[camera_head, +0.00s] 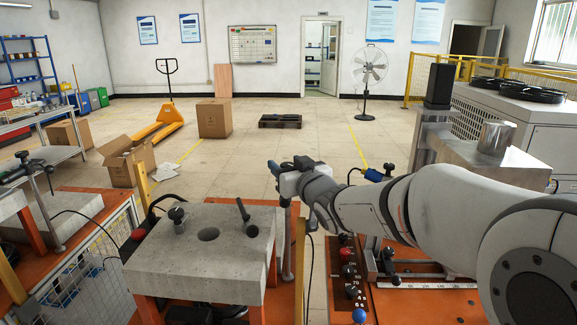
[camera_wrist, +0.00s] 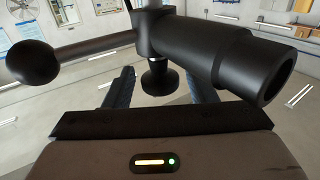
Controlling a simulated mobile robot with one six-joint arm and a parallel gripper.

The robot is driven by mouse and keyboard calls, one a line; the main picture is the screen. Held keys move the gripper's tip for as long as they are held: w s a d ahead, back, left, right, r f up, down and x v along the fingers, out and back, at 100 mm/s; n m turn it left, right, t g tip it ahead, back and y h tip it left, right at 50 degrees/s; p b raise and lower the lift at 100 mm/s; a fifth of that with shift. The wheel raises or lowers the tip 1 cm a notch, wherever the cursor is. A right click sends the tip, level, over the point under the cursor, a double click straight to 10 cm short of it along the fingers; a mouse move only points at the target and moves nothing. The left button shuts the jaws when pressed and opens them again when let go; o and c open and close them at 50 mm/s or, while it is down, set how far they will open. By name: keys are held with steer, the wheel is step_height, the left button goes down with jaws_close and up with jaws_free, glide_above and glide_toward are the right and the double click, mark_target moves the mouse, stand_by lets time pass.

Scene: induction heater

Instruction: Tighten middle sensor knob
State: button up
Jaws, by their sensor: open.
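In the wrist view, a black sensor holder (camera_wrist: 215,55) with a thick hollow tube fills the upper part. A small round black knob (camera_wrist: 158,80) hangs below its body, between the two dark fingers of my gripper (camera_wrist: 160,74). The fingers stand apart on either side of the knob, with a visible gap to it. A black ball-ended lever (camera_wrist: 35,62) extends to the left. In the head view, my gripper (camera_head: 278,168) is at mid-picture beyond the grey block; its fingers are small, so contact there cannot be told.
A grey block table (camera_head: 225,260) with black upright fittings (camera_head: 178,213) stands at front left. A control panel with knobs (camera_head: 348,272) lies below my arm. A silver cylinder (camera_head: 495,138) stands on a metal block at right.

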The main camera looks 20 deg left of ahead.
mark_target(288, 164)
step_height(288, 164, up, 10)
steer(key=shift+p, duration=0.6)
